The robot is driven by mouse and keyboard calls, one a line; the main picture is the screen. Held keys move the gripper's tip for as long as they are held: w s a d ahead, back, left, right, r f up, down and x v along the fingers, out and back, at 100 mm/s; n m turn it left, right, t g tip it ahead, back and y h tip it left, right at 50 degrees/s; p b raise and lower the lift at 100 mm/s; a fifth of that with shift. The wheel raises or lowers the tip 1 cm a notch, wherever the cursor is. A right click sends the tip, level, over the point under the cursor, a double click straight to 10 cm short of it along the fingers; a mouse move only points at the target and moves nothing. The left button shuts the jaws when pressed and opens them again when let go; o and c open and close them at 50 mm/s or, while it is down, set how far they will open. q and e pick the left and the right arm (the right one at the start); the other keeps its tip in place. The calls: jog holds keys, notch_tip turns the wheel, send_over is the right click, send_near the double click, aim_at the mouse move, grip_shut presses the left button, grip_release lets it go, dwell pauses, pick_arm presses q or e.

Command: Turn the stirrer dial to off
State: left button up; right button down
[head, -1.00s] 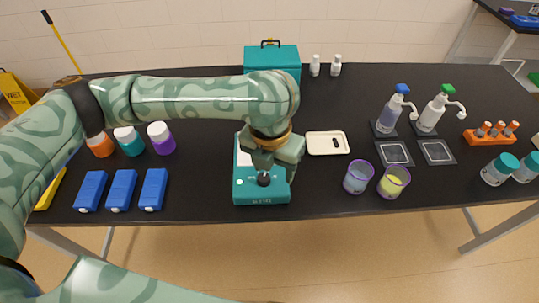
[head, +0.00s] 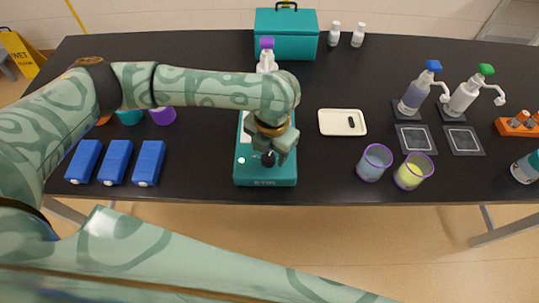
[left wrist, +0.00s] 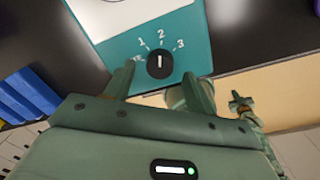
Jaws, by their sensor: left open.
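The teal stirrer (head: 265,179) stands at the table's front edge, with a white top plate mostly hidden by my left arm. Its black dial (left wrist: 160,63) shows clearly in the left wrist view. The dial's white pointer line points up toward the 2; marks 1 and 3 lie either side, and a leftmost mark is hard to read. My left gripper (head: 272,153) is open at the dial, its fingers (left wrist: 161,80) on either side with gaps visible. What looks like my right gripper (left wrist: 241,104) shows small beyond; its jaws are unclear.
A cream tray (head: 331,129) and two purple-rimmed cups (head: 373,162) stand right of the stirrer. Blue boxes (head: 115,161) lie left. A teal case (head: 286,48) and a purple-capped bottle (head: 266,62) are behind. Bare table lies between the boxes and stirrer.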

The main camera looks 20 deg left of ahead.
pick_arm(q)
notch_tip(320, 180, down, 2)
jog(key=shift+w, duration=0.1)
jog(key=shift+f, duration=0.1)
jog(key=c, duration=1)
jog(key=shift+o, duration=0.2)
jog(key=shift+r+p, duration=0.2)
jog(key=shift+p, duration=0.15)
jog(key=n+p, duration=1)
jog(key=p, duration=0.4)
jog(key=shift+r+g, duration=0.1)
jog(key=shift+g, duration=0.2)
jog(key=n+p, duration=0.3)
jog(key=shift+a+n, duration=0.1)
jog(key=shift+n, duration=0.2)
jog(key=n+p, duration=0.2)
jog(key=n, duration=0.2)
jog(key=shift+w, duration=0.15)
pick_arm(e)
notch_tip(320, 180, up, 20)
jog(key=shift+w+f, duration=0.15)
jog(key=shift+w, duration=0.15)
pick_arm(q)
jog(key=shift+f+n, duration=0.2)
jog(key=shift+n, duration=0.1)
